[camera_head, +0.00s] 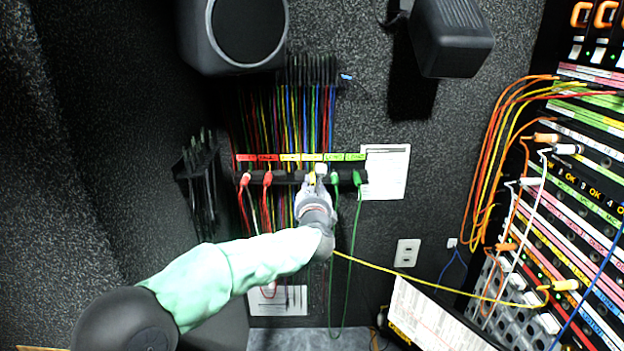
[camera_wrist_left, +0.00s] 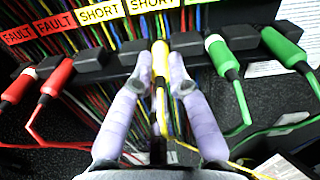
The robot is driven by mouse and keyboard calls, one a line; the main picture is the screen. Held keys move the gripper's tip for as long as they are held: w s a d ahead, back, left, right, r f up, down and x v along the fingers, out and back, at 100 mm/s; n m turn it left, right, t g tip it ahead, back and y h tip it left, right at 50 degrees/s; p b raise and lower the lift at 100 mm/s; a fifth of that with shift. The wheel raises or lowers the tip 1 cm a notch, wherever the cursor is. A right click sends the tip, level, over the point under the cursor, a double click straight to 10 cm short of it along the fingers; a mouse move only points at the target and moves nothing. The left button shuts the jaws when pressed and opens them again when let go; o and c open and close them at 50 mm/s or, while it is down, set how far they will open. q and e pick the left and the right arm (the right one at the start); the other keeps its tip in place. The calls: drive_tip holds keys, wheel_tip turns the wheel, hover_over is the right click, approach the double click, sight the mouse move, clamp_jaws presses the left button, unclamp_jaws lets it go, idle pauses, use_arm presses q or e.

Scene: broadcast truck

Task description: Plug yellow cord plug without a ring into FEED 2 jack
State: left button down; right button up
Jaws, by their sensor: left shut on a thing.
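My left gripper (camera_head: 313,186) is at the black cord rack on the back wall. In the left wrist view its two pale fingers (camera_wrist_left: 162,75) are shut on a yellow plug (camera_wrist_left: 160,62), one on each side. The plug is upright in line with the rack, below a SHORT label, and no ring shows on it. A yellow cord (camera_head: 400,272) runs from the gripper area right to another yellow plug (camera_head: 564,285) at the patch panel (camera_head: 570,240). I cannot read FEED 2 on any jack. My right gripper is not in view.
Red plugs (camera_head: 267,178) hang left of the gripper and green plugs (camera_head: 357,178) hang right of it, close by. One green plug (camera_wrist_left: 220,55) has a white ring. Orange and white cords (camera_head: 520,150) hang across the panel. Speakers (camera_head: 245,35) are mounted above.

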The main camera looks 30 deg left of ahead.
use_arm(q)
drive_tip(key=shift+r, duration=0.15)
drive_tip(key=shift+r+p, duration=0.45)
drive_tip(key=shift+r, duration=0.7)
drive_tip(key=shift+s, duration=0.1)
drive_tip(key=shift+b+v, duration=0.65)
drive_tip(key=shift+v, duration=0.8)
